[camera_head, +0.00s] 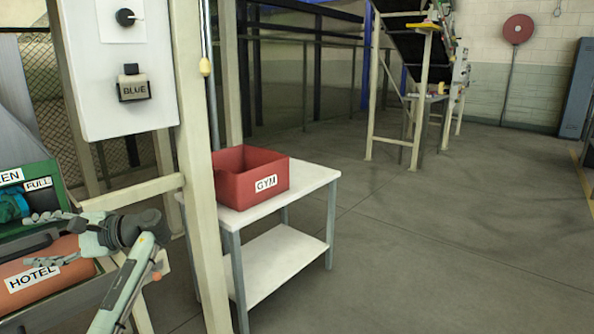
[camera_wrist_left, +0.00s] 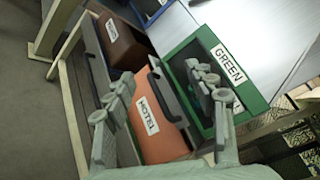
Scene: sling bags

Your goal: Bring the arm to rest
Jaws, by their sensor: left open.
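My left gripper (camera_head: 36,238) reaches in at the lower left of the head view, with its arm coming up from below. Its two fingers are spread apart, with nothing held between them. The HOTEL item (camera_head: 50,285) also shows in the head view, just below the fingers. My right gripper is in neither view.
A green bin (camera_wrist_left: 263,97) labelled GREEN stands beside the HOTEL item. A brown item (camera_wrist_left: 118,45) lies beyond. A cream post (camera_head: 197,160) rises close to my left arm. A red GYM box (camera_head: 252,178) sits on a white table (camera_head: 318,177). Floor at right is clear.

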